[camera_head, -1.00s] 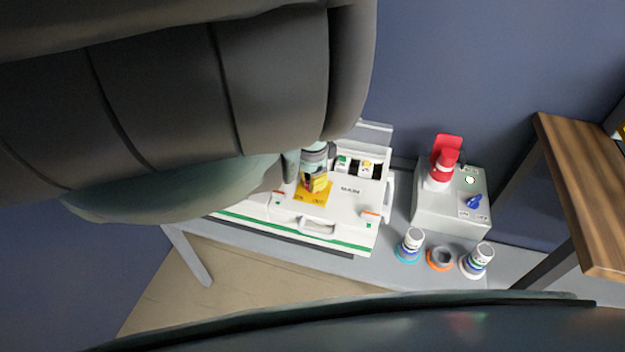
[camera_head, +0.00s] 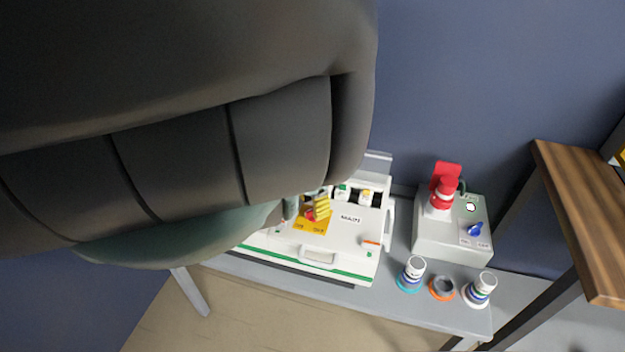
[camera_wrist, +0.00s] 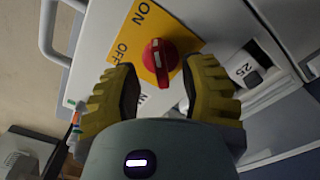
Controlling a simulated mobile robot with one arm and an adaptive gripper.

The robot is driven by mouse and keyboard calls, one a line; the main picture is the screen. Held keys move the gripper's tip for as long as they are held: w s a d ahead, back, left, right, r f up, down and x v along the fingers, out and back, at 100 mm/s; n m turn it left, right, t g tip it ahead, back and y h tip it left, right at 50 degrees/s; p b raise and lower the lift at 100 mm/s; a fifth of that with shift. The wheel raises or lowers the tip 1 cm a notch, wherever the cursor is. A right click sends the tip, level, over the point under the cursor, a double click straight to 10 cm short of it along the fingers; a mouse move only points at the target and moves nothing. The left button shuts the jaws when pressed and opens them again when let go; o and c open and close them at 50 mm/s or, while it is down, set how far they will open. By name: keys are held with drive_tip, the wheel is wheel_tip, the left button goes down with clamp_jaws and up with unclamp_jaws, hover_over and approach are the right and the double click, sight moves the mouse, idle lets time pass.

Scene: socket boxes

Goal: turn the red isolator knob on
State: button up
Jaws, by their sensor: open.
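The red isolator knob (camera_wrist: 160,55) sits on a yellow plate (camera_wrist: 138,28) marked ON and OFF, on the white main box. A white mark shows on the knob; I cannot tell exactly which label it points to. The knob also shows in the head view (camera_head: 310,215), partly beside my gripper. My gripper (camera_wrist: 160,72) has yellow ribbed fingers, open, one on each side of the knob in the wrist view. I cannot tell whether they touch it. In the head view the fingers (camera_head: 323,207) are at the knob, and my arm covers the box's left part.
A grey box (camera_head: 450,235) with a red plug and a blue knob (camera_head: 475,229) stands at the right. A wooden shelf (camera_head: 580,215) is at far right.

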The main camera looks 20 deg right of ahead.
sight(312, 208)
wheel_tip(312, 208, up, 10)
drive_tip(key=shift+a, duration=0.2)
idle(0.4)
drive_tip(key=shift+r, duration=0.1)
idle(0.3)
